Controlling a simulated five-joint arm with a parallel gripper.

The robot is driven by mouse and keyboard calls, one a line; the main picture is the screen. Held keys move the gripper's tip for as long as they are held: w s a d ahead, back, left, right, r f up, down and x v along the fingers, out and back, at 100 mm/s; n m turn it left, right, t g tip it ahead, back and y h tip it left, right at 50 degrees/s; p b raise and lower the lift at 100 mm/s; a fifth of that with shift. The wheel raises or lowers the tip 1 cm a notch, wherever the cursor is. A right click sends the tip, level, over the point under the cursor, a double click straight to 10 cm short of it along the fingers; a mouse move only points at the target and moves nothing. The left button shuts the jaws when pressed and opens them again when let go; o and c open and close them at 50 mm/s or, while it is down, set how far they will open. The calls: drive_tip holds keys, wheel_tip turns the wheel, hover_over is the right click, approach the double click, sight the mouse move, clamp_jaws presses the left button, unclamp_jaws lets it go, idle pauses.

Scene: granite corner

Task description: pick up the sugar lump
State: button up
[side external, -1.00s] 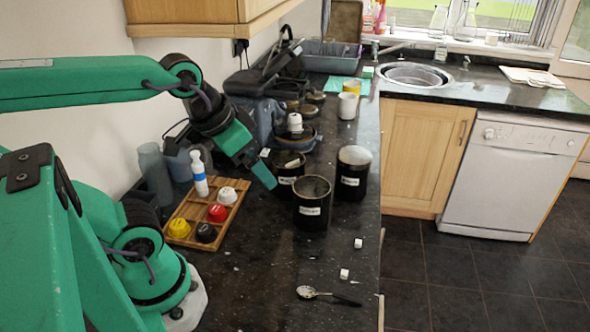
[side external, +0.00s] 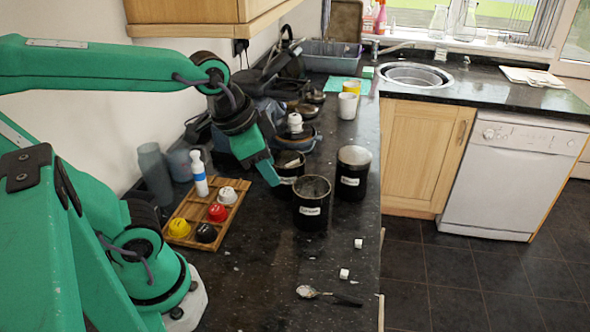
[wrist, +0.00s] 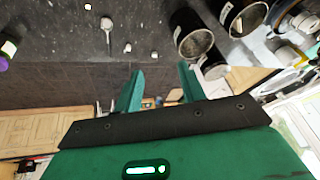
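Two small white cubes, which look like sugar lumps, lie on the dark counter right of the black canisters: a farther lump (side external: 358,243) and a nearer lump (side external: 344,273) by the spoon. Small white lumps also show in the wrist view (wrist: 127,48), beyond the fingers; I cannot tell which is which. My gripper (side external: 271,178) hangs behind and left of the front canister, apart from the lumps and above the counter. In the wrist view its two green fingers (wrist: 161,84) stand apart with nothing between them.
A black canister (side external: 312,212) stands between my gripper and the lumps, with another canister (side external: 353,182) behind it. A spoon (side external: 322,294) lies in front. A wooden tray (side external: 232,208) holds coloured capsules at left.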

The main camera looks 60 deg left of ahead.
drive_tip(key=w+d+f+m+g, duration=0.2)
drive_tip(key=w+d+f+m, duration=0.4)
drive_tip(key=m, duration=0.5)
drive_tip(key=m+g, duration=0.3)
drive_tip(key=m, duration=1)
hover_over(344, 272)
drive_tip(key=f, duration=1)
drive_tip(key=shift+s+d, duration=0.15)
drive_tip(key=shift+d, duration=0.05)
drive_tip(key=shift+f, duration=1.3)
drive_tip(key=shift+f, duration=0.1)
drive_tip(key=shift+a+f, duration=0.2)
drive_tip(key=shift+f, duration=2.25)
clamp_jaws()
